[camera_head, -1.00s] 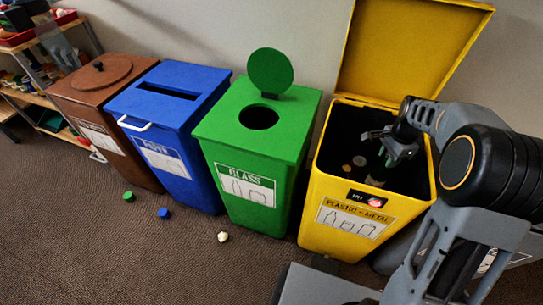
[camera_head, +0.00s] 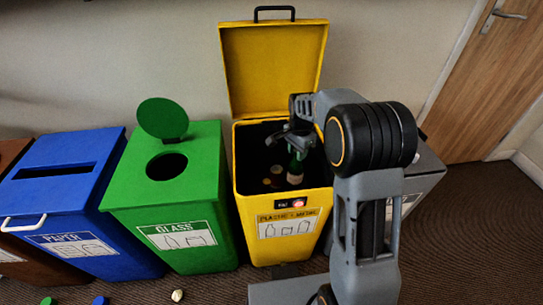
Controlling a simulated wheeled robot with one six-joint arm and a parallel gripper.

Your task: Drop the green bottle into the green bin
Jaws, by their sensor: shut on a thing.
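The green bottle (camera_head: 295,171) is upright inside the mouth of the open yellow bin (camera_head: 241,190), with a pale label on its body. My gripper (camera_head: 294,145) is shut on its upper part, over the yellow bin's opening. The green bin (camera_head: 125,189), marked GLASS, stands to the left of the yellow bin. Its round lid is raised and its round hole is uncovered. The bottle's lower end is hard to make out in the dark bin.
The yellow bin's lid (camera_head: 273,65) stands open at the back. A blue paper bin (camera_head: 60,205) is left of the green one, a grey bin (camera_head: 428,165) right of the yellow. A small pale object (camera_head: 177,295) lies on the floor in front. A wooden door (camera_head: 500,85) is at right.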

